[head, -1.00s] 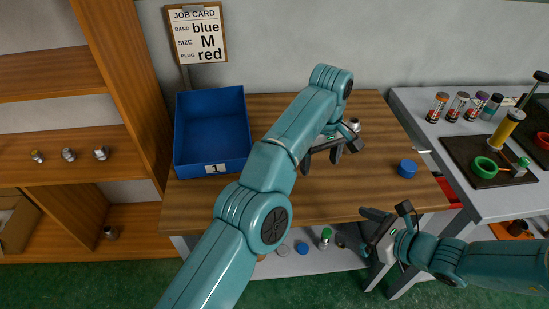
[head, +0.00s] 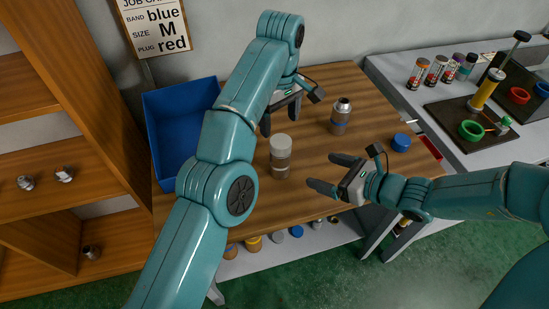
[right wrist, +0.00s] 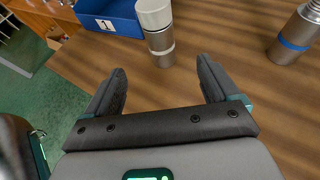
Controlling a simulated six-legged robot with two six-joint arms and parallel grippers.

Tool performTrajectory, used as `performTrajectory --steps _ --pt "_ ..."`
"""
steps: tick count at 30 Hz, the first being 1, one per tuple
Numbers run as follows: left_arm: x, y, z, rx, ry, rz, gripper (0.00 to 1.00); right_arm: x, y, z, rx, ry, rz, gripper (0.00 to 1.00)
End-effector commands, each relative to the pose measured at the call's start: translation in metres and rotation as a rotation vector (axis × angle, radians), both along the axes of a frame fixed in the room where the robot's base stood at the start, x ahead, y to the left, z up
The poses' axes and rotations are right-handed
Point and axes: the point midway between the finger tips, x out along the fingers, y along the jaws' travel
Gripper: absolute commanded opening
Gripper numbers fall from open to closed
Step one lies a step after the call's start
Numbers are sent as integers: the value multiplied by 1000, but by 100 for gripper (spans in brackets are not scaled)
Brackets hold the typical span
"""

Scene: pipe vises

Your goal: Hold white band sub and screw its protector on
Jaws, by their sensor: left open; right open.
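The white band sub (head: 280,165) stands upright on the wooden table, with a pale band around its grey body. A cream-white protector (head: 281,143) sits on its top; I cannot tell how tightly. Both also show in the right wrist view, sub (right wrist: 160,42) and protector (right wrist: 153,13). My left gripper (head: 281,118) is open and empty, behind the sub and apart from it. My right gripper (head: 326,172) is open and empty, to the right of the sub. In the right wrist view the sub stands beyond my open fingers (right wrist: 163,82), not between them.
A blue-banded sub (head: 340,118) with a bare metal top stands further right. A blue cap (head: 401,142) lies near the table's right edge. A blue bin (head: 165,140) stands at the left. A grey bench (head: 400,80) holds cans and vises. Bare table lies between the subs.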

Motion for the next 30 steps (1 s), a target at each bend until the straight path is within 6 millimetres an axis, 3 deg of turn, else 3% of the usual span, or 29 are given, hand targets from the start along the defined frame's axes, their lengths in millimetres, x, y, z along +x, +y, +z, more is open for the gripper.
performTrajectory --steps 10,30 --pt "-2 -3 0 1 1 -2 79 3 6 -5 -1 1 3 88" --pt "1 2 2 0 -1 0 79 77 103 -54 -2 1 4 88"
